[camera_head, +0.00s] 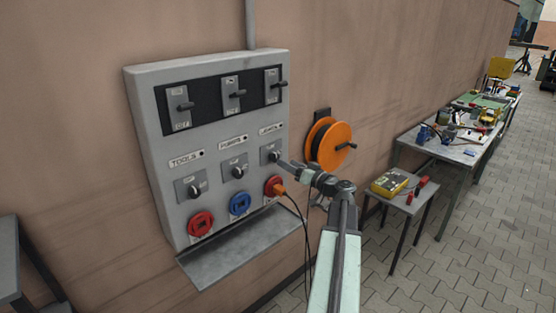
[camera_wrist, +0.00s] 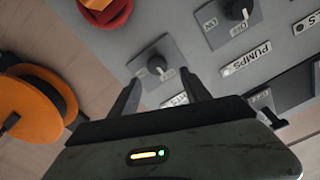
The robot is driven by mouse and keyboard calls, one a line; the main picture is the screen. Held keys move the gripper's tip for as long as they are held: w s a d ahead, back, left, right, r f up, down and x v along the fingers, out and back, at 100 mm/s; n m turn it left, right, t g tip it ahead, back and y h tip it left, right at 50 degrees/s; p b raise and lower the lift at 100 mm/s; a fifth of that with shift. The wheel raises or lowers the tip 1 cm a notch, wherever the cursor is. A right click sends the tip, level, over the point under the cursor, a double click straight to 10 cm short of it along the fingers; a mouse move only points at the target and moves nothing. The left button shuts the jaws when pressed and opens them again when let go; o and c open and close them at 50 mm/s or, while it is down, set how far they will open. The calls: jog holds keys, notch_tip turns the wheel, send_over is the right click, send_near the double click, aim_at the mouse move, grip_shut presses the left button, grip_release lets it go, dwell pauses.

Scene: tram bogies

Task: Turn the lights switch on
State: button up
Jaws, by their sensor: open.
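The lights switch is a dark rotary knob on a square grey plate, at the right of the lower switch row in the head view (camera_head: 273,155). The wrist view shows the same lights switch (camera_wrist: 157,66) rotated, with its label partly hidden by my gripper. My gripper (camera_head: 281,163) is at the panel, right beside this knob. In the wrist view my gripper (camera_wrist: 160,84) is open, with one finger to each side and the knob just beyond the fingertips. I cannot tell whether the fingers touch it. The knob's setting is too small to read.
The grey panel (camera_head: 141,105) also carries the pumps knob (camera_head: 238,172), the tools knob (camera_head: 194,190), lever switches above and sockets below. An orange plug (camera_head: 278,190) with a cable, an orange reel (camera_head: 338,147) and a ledge (camera_head: 240,250) are close to my arm.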

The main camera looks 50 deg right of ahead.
aim_at(276, 157)
jog(key=w, duration=0.6)
jog(key=shift+w+d, duration=0.3)
jog(key=shift+d, duration=0.1)
grip_shut()
jog(key=shift+s+a+f, duration=0.1)
jog(key=shift+a+f, duration=0.05)
jog(key=shift+a, duration=0.05)
jog(key=shift+d, duration=0.1)
